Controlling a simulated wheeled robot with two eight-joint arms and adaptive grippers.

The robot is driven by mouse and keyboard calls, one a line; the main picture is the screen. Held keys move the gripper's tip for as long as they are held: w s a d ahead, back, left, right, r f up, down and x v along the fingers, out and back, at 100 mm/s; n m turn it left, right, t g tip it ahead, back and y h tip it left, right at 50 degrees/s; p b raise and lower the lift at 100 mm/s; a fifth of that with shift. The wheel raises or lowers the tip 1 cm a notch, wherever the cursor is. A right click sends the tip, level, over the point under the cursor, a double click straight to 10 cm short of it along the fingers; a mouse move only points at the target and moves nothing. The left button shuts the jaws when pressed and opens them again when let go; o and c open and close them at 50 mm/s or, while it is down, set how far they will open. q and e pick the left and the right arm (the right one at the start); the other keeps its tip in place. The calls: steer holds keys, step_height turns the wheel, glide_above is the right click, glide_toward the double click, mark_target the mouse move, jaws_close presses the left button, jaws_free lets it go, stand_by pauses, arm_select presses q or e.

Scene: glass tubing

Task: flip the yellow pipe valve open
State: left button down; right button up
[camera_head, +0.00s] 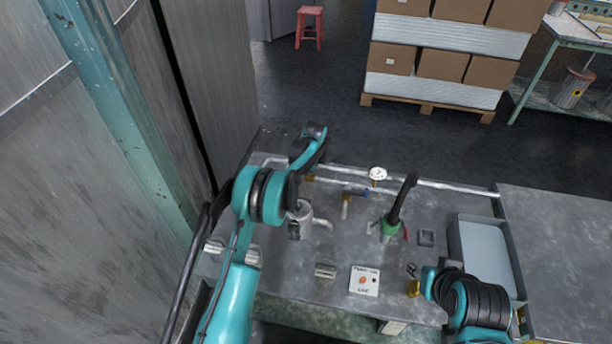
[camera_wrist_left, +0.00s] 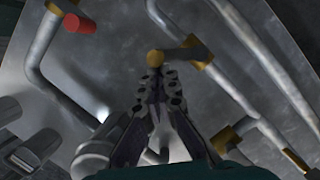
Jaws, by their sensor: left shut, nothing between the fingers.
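In the left wrist view, a yellow-brass fitting with a rounded end (camera_wrist_left: 155,58) and a short grey bar joined to a second brass fitting (camera_wrist_left: 201,50) lies just beyond my fingertips. I cannot tell surely whether this is the yellow valve or which way it is turned. My left gripper (camera_wrist_left: 160,80) is shut and empty. Its tips appear close to the rounded brass end; contact is unclear.
Grey pipes (camera_wrist_left: 265,75) run across the bench plate. A red-capped fitting (camera_wrist_left: 80,23) sits at upper left.

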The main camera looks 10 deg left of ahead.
arm_select(q)
steer(key=shift+w+a+m, duration=0.35)
steer(key=shift+w+a, duration=0.05)
steer(key=shift+a, duration=0.3)
steer(key=shift+w+a+m, duration=0.35)
steer(key=shift+w+a, duration=0.05)
steer(key=shift+a, duration=0.25)
steer(key=shift+w+a+p, duration=0.35)
steer(key=shift+w, duration=0.1)
arm_select(e)
steer(key=shift+w+a+r, duration=0.15)
steer(key=shift+w+r, duration=0.1)
steer(key=shift+r, duration=0.1)
arm_select(q)
steer(key=shift+w+a, duration=0.1)
steer(key=shift+w, duration=0.05)
